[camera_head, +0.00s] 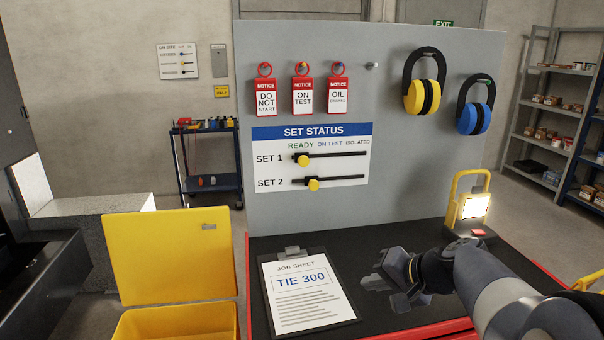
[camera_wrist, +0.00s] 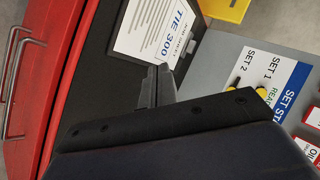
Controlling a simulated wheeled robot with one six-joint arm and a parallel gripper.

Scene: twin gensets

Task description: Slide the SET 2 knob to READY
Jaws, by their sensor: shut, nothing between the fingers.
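The SET STATUS panel (camera_head: 340,139) is on the grey upright board. The yellow SET 2 knob (camera_head: 313,185) sits on the lower black slot, near its left end, around the right edge of the READY label (camera_head: 301,146). The yellow SET 1 knob (camera_head: 303,160) sits above it, a little further left, under READY. My gripper (camera_head: 376,282) is over the black bench top, in front of and below the panel, apart from both knobs. In the wrist view my gripper (camera_wrist: 158,72) is shut and empty; the SET 2 knob (camera_wrist: 232,88) shows partly behind my wrist housing.
A clipboard (camera_head: 306,289) with a job sheet lies on the bench left of my gripper. A lit yellow lamp (camera_head: 468,207) stands at right. Red notice tags (camera_head: 303,93) and ear defenders (camera_head: 424,82) hang above. An open yellow box (camera_head: 180,319) is at left.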

